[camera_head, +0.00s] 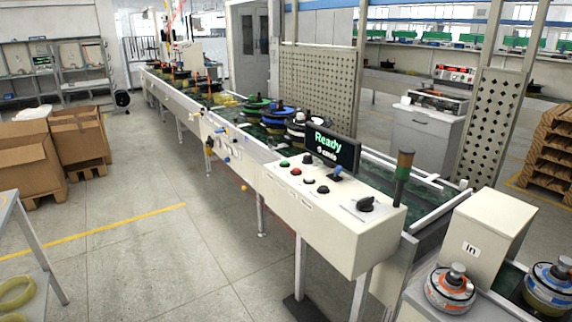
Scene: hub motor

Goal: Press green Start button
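A small green button (284,163) sits at the left end of the top face of a white control box (330,232). Its label is too small to read. A red button (296,171) is just to its right, and several darker buttons and a black rotary knob (366,204) are farther along the panel. A black display (332,147) behind the buttons reads "Ready" in green, with a smaller line below. Neither my left nor my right gripper is in view.
A long conveyor (190,100) carrying hub motors runs behind the box. A signal post (403,177) stands at its right. A white box marked "in" (484,235) and a motor (450,288) are at lower right. Cardboard boxes (35,160) stand left. The floor in front is clear.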

